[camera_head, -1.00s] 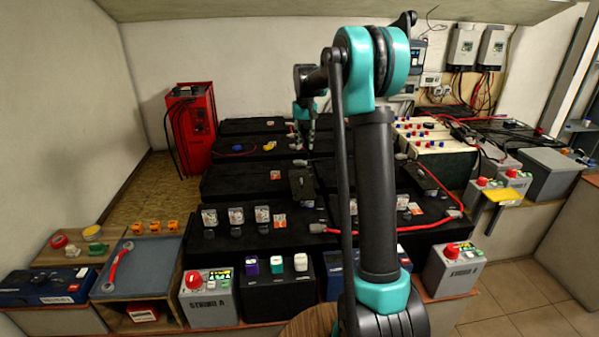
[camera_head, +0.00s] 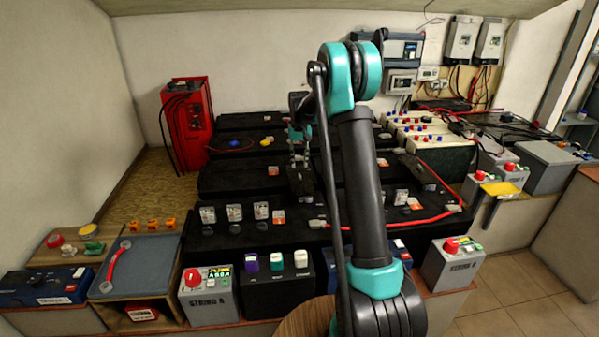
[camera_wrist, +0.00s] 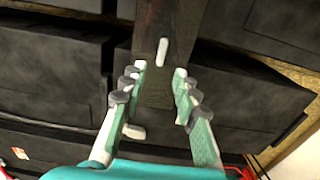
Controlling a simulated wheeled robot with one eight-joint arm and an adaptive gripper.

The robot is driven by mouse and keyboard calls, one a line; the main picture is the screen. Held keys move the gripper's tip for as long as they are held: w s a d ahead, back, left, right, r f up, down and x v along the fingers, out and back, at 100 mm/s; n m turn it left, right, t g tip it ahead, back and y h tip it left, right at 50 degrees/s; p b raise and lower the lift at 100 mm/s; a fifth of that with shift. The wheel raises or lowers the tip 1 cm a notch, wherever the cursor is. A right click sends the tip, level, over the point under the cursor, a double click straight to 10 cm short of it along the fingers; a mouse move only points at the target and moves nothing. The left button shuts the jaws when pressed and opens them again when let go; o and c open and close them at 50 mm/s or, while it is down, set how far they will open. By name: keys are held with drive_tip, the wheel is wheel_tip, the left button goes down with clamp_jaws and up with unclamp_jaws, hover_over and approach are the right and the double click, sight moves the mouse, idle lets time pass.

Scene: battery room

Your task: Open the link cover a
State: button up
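A dark link cover (camera_head: 301,181) lies across the black batteries, below my gripper (camera_head: 299,150) in the head view. In the wrist view the cover (camera_wrist: 165,25) runs away between the fingertips, with a small white upright handle (camera_wrist: 162,51) on it. My gripper (camera_wrist: 161,72) is open, its two fingers spread on either side of the cover's line. The handle shows just past the fingertips, with no clear contact. Whether this is cover a cannot be read. My arm hides part of the batteries to the right.
Black batteries (camera_head: 235,176) fill the middle in rows. A red cable (camera_head: 425,222) crosses the right side. A red charger (camera_head: 188,125) stands at the back left. Grey boxes with red knobs (camera_head: 209,298) stand at the front. A blue-grey tray (camera_head: 150,268) lies front left.

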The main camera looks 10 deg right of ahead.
sight(299, 174)
drive_tip(key=shift+f, duration=2.5)
clamp_jaws()
